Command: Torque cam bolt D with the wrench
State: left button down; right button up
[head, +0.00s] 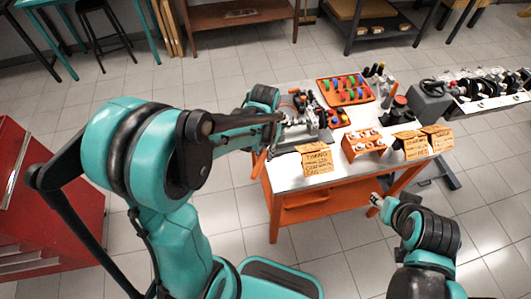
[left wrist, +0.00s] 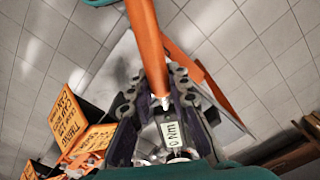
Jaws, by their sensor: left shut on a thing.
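My left gripper (left wrist: 158,110) is shut on the wrench, whose orange handle (left wrist: 148,42) runs up from between the fingers in the left wrist view. A small pale label with dark lettering (left wrist: 170,134) shows between the fingers. In the head view the left gripper (head: 280,125) is over the left end of the table, close beside the grey engine part (head: 301,133), and partly hidden by my arm. Cam bolt D cannot be made out, nor whether the wrench touches it. My right gripper (head: 376,200) is low in front of the table, apart from it; its fingers are too small to read.
The table (head: 350,176) has an orange frame. It carries an orange tray of coloured rings (head: 346,90), an orange block with pale parts (head: 364,144), and cardboard signs (head: 317,161) along the front. A crankshaft bench (head: 492,98) stands right; a red cabinet (head: 35,215) stands left.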

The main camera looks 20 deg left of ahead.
pick_arm(q)
jog(key=shift+a+m, duration=0.5)
jog(key=shift+a, duration=0.2)
jog(key=shift+a, duration=0.1)
jog(key=shift+w+a+m, duration=0.2)
jog(key=shift+a+m, duration=0.4)
jog(key=shift+a, duration=0.1)
jog(key=shift+a, duration=0.3)
dwell(0.5)
jog(key=shift+w+a+m+b, duration=0.3)
jog(key=shift+w+a+m, duration=0.1)
jog(key=shift+a+m, duration=0.45)
jog(key=shift+w+a+m+b, duration=0.35)
jog(key=shift+a+m, duration=0.3)
jog(key=shift+a, duration=0.25)
dwell(4.0)
